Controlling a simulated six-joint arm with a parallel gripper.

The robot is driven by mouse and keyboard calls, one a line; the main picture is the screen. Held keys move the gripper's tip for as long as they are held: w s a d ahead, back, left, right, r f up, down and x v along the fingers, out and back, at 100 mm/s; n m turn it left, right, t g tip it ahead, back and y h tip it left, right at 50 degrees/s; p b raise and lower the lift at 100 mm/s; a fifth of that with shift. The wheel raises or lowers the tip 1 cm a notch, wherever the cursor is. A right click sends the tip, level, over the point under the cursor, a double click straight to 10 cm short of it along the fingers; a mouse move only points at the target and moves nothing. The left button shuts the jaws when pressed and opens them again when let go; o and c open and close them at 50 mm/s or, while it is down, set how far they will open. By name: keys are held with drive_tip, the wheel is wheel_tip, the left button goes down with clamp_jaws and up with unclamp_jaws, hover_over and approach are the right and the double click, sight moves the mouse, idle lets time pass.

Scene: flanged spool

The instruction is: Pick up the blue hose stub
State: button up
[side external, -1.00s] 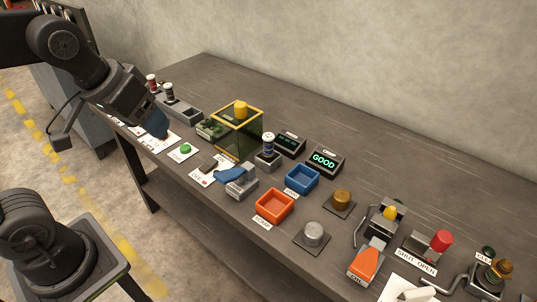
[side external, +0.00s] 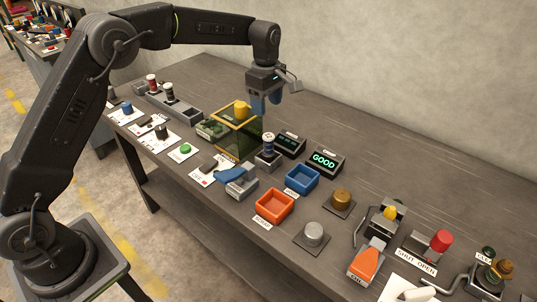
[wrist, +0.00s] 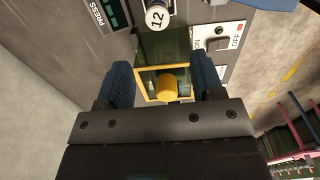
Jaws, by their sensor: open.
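A small blue upright cylinder (side external: 127,107), which looks like the blue hose stub, stands on a white card at the far left end of the bench in the side view. It does not show in the wrist view. My gripper (side external: 266,106) is open and empty, its blue fingers pointing down, above and slightly behind the yellow-framed box, well to the right of the stub. In the wrist view my gripper (wrist: 163,65) has its fingers apart, with the box's yellow knob (wrist: 168,87) seen between them.
The yellow-framed, green-walled box (side external: 236,137) is below my gripper. Blue (side external: 302,179) and orange (side external: 274,205) trays are farther right.

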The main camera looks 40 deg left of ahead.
sight(269, 138)
drive_tip(key=shift+w+f+n, duration=0.2)
drive_tip(key=shift+f, duration=0.3)
drive_tip(key=shift+w+f+n, duration=0.2)
drive_tip(key=shift+f, duration=0.25)
wheel_tip(269, 138, down, 13)
drive_tip(key=shift+s+d+f, duration=0.1)
drive_tip(key=shift+s, duration=0.05)
clamp_jaws()
